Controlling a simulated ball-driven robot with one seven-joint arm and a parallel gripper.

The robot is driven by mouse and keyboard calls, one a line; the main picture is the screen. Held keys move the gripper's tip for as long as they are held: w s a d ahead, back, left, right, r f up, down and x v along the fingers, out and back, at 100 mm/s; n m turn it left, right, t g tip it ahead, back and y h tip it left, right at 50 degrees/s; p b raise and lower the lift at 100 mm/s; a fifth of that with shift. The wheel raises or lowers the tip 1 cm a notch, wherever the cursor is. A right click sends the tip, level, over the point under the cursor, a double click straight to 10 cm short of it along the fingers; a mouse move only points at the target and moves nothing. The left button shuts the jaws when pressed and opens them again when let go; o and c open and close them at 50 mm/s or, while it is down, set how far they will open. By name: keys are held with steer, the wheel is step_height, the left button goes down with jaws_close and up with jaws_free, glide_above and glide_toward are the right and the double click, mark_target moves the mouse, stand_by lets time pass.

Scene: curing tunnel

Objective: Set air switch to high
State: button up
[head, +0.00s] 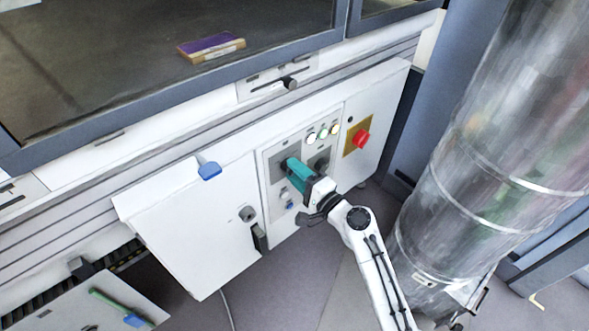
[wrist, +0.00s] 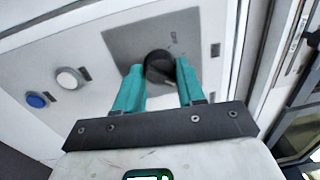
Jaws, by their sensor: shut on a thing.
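The air switch, a round black rotary knob (wrist: 159,68) on a square grey plate (wrist: 125,42), shows in the wrist view between the two teal fingers of my gripper (wrist: 160,70). My gripper is shut on this knob, with one finger on each side of it.
A white button (wrist: 70,79) and a blue button (wrist: 37,100) sit beside the plate. A second dark switch (head: 319,160), indicator lights (head: 322,132) and a red stop button (head: 361,139) are to the right. A large metal duct (head: 480,150) stands right of my arm.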

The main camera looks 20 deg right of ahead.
steer(key=shift+w+a+r+m+p, duration=0.1)
steer(key=shift+a+r+m+p, duration=0.2)
steer(key=shift+m, duration=0.35)
steer(key=shift+a+r+m+p, duration=0.15)
steer(key=shift+a+r+m, duration=0.1)
steer(key=shift+m, duration=0.4)
steer(key=shift+d, duration=0.1)
steer(key=o, duration=1)
steer(key=shift+d+f, duration=0.15)
steer(key=shift+f, duration=0.05)
steer(key=shift+o, duration=0.2)
steer(key=shift+d, duration=0.1)
